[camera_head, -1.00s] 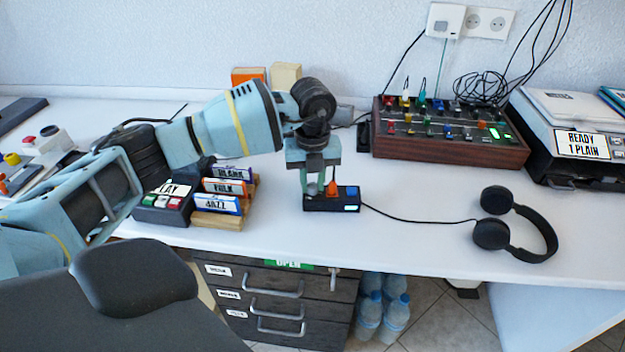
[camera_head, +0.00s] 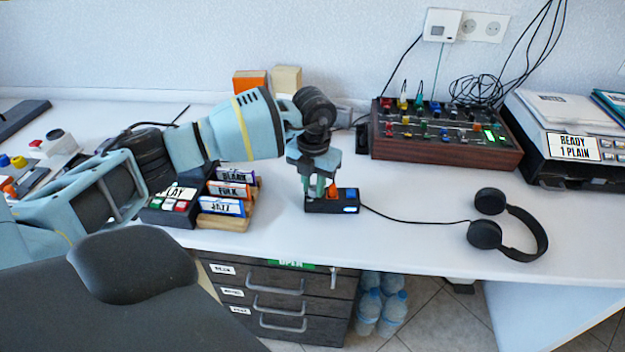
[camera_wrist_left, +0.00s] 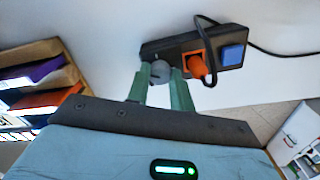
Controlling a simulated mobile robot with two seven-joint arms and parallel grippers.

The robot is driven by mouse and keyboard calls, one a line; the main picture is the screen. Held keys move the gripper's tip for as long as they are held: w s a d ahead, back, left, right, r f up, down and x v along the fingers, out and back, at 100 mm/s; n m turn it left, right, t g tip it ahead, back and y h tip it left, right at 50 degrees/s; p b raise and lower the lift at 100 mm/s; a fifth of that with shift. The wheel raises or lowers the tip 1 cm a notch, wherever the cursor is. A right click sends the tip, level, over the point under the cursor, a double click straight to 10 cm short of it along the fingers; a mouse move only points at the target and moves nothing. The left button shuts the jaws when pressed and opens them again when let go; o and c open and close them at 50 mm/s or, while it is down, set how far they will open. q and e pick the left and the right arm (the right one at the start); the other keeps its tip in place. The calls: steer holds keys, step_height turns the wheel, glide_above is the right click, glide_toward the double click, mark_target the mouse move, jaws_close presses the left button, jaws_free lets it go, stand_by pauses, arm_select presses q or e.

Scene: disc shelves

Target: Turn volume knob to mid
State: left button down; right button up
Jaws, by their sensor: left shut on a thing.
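A small black box (camera_head: 320,207) stands near the desk's front edge, and it also shows in the left wrist view (camera_wrist_left: 170,46). My left gripper (camera_head: 319,192) points down over the knob end. In the left wrist view its green fingers (camera_wrist_left: 161,80) are shut on the grey knob, one on each side. The fingers hide most of the knob in the head view. My right gripper is not in view.
A black cable runs from the box to headphones (camera_head: 508,228) on the right. A wood-sided mixer (camera_head: 440,149) stands behind to the right. A rack of labelled cases (camera_head: 225,218) stands close on the left. The desk between box and headphones is otherwise clear.

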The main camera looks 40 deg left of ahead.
arm_select(q)
steer(key=m, duration=0.3)
steer(key=shift+r+p, duration=0.1)
steer(key=shift+p, duration=0.2)
steer(key=m, duration=0.4)
steer(key=shift+p, duration=0.3)
steer(key=m, duration=0.5)
steer(key=shift+m, duration=0.3)
steer(key=c, duration=1.5)
jaws_free()
